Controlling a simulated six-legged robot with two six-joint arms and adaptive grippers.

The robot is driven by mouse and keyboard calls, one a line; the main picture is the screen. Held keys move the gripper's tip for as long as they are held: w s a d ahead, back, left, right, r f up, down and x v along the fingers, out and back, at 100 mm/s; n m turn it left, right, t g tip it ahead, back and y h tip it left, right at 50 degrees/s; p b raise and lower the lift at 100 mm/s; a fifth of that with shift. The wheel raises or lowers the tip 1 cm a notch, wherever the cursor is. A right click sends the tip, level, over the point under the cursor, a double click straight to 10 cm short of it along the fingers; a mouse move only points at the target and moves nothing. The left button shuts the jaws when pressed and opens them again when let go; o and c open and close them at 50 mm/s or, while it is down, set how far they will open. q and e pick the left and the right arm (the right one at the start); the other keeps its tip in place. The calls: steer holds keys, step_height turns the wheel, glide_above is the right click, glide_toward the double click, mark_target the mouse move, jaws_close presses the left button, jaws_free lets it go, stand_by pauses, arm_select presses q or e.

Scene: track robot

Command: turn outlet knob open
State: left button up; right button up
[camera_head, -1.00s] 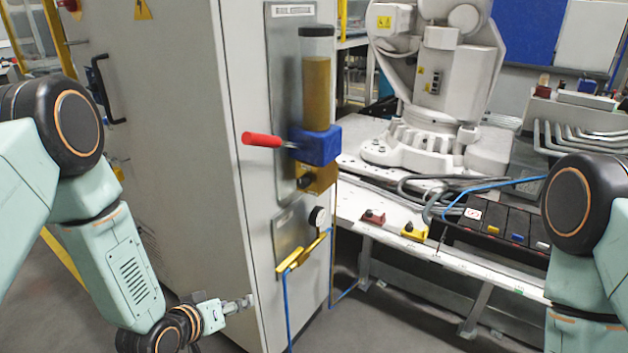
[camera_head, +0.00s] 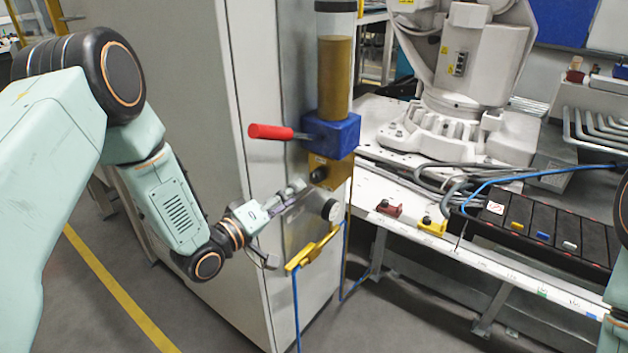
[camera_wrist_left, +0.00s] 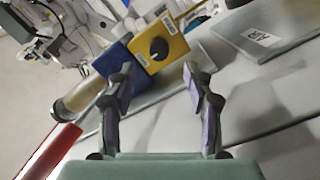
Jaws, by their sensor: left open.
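The outlet knob is a small black round knob (camera_head: 319,175) on the front of a yellow block (camera_head: 338,172), under a blue block (camera_head: 333,136) on the cabinet side. In the left wrist view the knob (camera_wrist_left: 159,48) shows beyond the fingertips, roughly midway between them, with the yellow block around it. A light mark shows on the knob; its exact turn is hard to read. My left gripper (camera_head: 298,194) is open and empty, just left of and below the knob, apparently apart from it. My right gripper is out of view.
A red-handled lever (camera_head: 270,131) sticks out left from the blue block, above my left gripper. A clear cylinder with amber contents (camera_head: 335,75) stands on top. A round gauge (camera_head: 330,209) and a yellow fitting (camera_head: 312,250) with blue hoses sit below. A white bench (camera_head: 400,180) is at right.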

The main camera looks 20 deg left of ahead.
mark_target(314, 179)
arm_select(q)
steer(key=b+x, duration=0.1)
steer(key=x, duration=0.5)
steer(key=shift+a+f, duration=0.1)
steer(key=shift+f, duration=0.05)
steer(key=shift+w+d+b, duration=0.2)
steer(key=shift+w+b, duration=0.05)
steer(key=shift+b, duration=0.1)
steer(key=shift+r, duration=0.3)
steer(key=shift+w+f, duration=0.15)
steer(key=shift+w, duration=0.05)
steer(key=shift+c, duration=1.4)
steer(key=shift+s, duration=0.15)
steer(key=c, duration=0.3)
jaws_close()
